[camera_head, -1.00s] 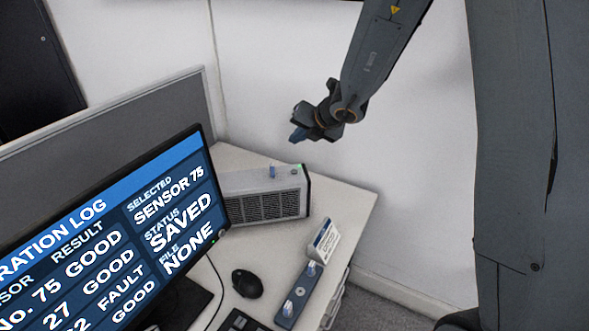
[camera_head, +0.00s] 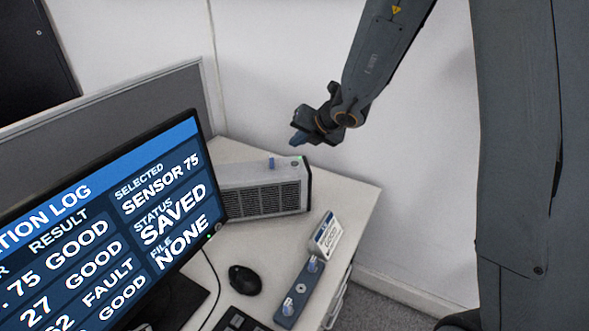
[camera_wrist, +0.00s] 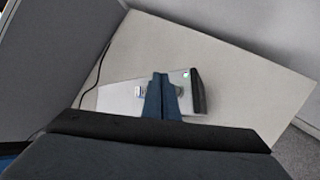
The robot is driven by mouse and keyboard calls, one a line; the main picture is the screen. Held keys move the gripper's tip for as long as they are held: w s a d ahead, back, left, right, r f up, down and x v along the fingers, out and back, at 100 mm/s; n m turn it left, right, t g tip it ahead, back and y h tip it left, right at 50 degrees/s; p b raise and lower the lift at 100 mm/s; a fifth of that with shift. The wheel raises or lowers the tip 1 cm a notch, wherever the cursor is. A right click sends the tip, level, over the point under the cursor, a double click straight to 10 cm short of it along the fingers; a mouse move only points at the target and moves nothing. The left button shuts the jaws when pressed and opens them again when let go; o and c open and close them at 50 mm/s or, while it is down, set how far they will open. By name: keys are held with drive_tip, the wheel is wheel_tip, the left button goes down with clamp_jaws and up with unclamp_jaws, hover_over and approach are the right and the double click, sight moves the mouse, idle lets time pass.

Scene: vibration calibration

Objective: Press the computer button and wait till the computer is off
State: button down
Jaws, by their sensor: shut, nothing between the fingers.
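The computer (camera_head: 262,196) is a pale box with a dark grille, standing on the desk behind the monitor. A small green-lit spot (camera_head: 294,163), which looks like its button, is on its top near the right end. My gripper (camera_head: 296,139) is shut and empty, tilted down above the computer's right end, with a gap between. In the wrist view the blue fingers (camera_wrist: 162,98) are together and cover part of the computer (camera_wrist: 121,98). The monitor (camera_head: 130,235) is lit and shows "SENSOR 75", "SAVED" and "NONE".
A small blue piece (camera_head: 271,163) sits on the computer's top. A black mouse (camera_head: 245,280), a grey strip with knobs (camera_head: 301,294) and a small labelled white block (camera_head: 326,234) are on the desk (camera_head: 258,238). A grey partition (camera_head: 110,105) stands behind the monitor; a wall is beyond.

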drive_tip(key=shift+f+b, duration=1.8)
drive_tip(key=shift+f, duration=0.3)
drive_tip(key=shift+f, duration=0.15)
idle(0.3)
drive_tip(key=shift+f+b, duration=0.25)
drive_tip(key=shift+b, duration=0.3)
drive_tip(key=shift+f+b, duration=0.35)
drive_tip(key=shift+b, duration=0.05)
idle(0.6)
drive_tip(key=shift+r, duration=0.1)
drive_tip(key=shift+r+p, duration=0.7)
drive_tip(key=shift+p, duration=0.05)
wheel_tip(320, 180, up, 5)
drive_tip(key=p, duration=0.5)
